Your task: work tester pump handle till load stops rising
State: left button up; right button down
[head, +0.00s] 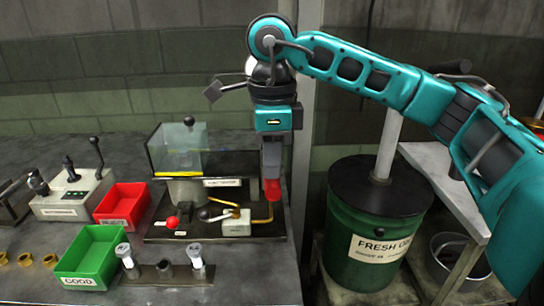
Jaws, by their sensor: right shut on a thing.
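The tester (160,155) stands on the bench, with a clear guard box, a dark base plate and a white label. Its pump block (236,224) sits at the front right of the base. Brass-coloured tubing runs beside the block. The red grip of the pump handle (272,190) stands at the tester's right side. My right gripper (271,178) points straight down and is shut on this red grip; the fingers hide its top. A red ball knob (172,222) and a black ball knob (204,214) sit left of the block. I cannot read a load gauge. My left gripper is out of view.
A red bin (122,203) and a green bin labelled GOOD (92,252) stand left of the tester. A rack (166,276) with bolts is in front. A green drum (370,240) stands right of the bench, beside a grey side table (440,180).

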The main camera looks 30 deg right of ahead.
aim_at(272, 183)
jog(key=shift+d+f+b, duration=0.1)
jog(key=shift+f+b, duration=0.85)
jog(key=shift+f, duration=0.6)
jog(key=shift+f+b, duration=1.2)
jog(key=shift+f, duration=0.35)
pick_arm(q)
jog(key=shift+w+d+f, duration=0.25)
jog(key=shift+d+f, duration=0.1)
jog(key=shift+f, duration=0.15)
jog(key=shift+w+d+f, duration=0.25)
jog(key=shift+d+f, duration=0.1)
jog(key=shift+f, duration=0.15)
pick_arm(e)
jog(key=shift+r, duration=0.2)
pick_arm(q)
jog(key=shift+p, duration=0.3)
pick_arm(e)
jog(key=shift+r, duration=0.1)
jog(key=shift+r+p, duration=0.35)
jog(key=shift+r, duration=0.05)
notch_tip(272, 183, up, 9)
jog(key=p, duration=0.7)
jog(key=shift+r, duration=0.5)
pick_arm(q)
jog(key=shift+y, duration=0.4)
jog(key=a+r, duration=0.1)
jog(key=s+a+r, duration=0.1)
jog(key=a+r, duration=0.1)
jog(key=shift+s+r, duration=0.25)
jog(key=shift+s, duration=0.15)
